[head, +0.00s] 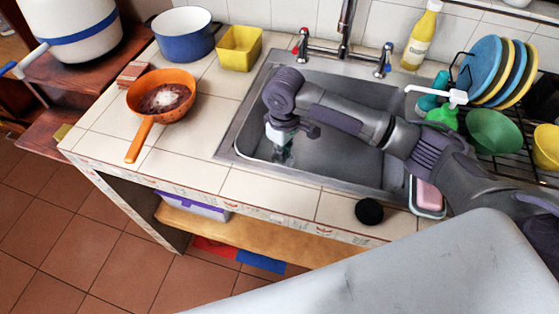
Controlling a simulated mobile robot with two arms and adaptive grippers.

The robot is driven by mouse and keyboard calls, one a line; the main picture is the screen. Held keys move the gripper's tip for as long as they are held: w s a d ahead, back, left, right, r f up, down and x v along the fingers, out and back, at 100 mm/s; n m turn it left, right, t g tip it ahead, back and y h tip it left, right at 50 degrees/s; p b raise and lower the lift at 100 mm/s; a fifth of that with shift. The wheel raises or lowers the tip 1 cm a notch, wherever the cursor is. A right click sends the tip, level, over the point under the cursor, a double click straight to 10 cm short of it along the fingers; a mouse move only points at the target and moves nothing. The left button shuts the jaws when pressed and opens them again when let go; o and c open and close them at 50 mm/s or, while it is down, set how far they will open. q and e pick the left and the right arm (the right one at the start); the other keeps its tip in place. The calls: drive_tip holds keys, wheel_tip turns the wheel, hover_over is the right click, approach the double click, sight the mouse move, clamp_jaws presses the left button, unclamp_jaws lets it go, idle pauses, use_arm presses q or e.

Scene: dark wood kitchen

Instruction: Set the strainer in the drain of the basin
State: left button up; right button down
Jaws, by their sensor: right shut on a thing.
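The steel basin (345,175) is sunk into the tiled counter. My right arm reaches across it from the right. My right gripper (281,152) points down inside the basin's left part, shut on a small pale, shiny thing, which seems to be the strainer. Its outline is too small and too covered by the fingers to make out. The drain cannot be made out; the gripper and arm cover part of the basin floor. My left gripper is not in view.
A faucet (344,35) with two handles stands behind the basin. A black round piece (369,211) lies on the front counter. An orange pan (160,98), blue pot (186,36) and yellow container (239,48) stand left. A dish rack with plates (480,65) stands right.

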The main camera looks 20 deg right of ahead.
sight(280, 163)
drive_tip(key=shift+w+a+f, duration=0.25)
drive_tip(key=shift+a+f, duration=0.2)
drive_tip(key=shift+f, duration=1.9)
drive_tip(key=shift+f, duration=0.1)
drive_tip(key=c, duration=1.3)
unclamp_jaws()
drive_tip(key=shift+o, duration=0.2)
wheel_tip(280, 163, up, 12)
drive_tip(key=shift+r+p, duration=0.2)
drive_tip(key=shift+p, duration=0.1)
